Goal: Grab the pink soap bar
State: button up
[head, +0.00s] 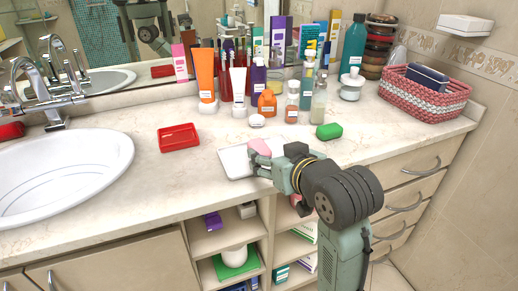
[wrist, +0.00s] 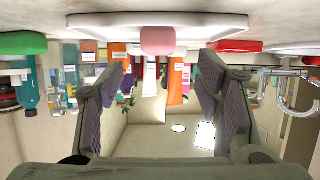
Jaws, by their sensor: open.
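The pink soap bar (head: 259,146) lies on a white tray (head: 233,164) near the counter's front edge in the head view. My gripper (head: 262,160) is at the tray's right side, close to the soap, and partly hides it and the tray. In the wrist view, which is upside down, the pink soap bar (wrist: 158,40) is at the top middle, on the white tray (wrist: 90,26). My open gripper (wrist: 166,75) has one padded finger on each side of the picture, with nothing held between them. The soap lies beyond the fingertips.
A green soap (head: 329,131) lies behind and right of my gripper; a red dish (head: 179,138) is to the left. Several bottles and tubes, including an orange tube (head: 205,75), stand behind. A woven basket (head: 425,95) is at the right, the sink (head: 60,165) at the left.

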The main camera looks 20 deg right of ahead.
aim_at(261, 147)
jog(key=p+x, duration=0.2)
jog(key=x, duration=0.5)
jog(key=shift+w+d, duration=0.1)
jog(key=shift+w, duration=0.3)
jog(key=shift+r, duration=0.1)
jog(key=c, duration=1.3)
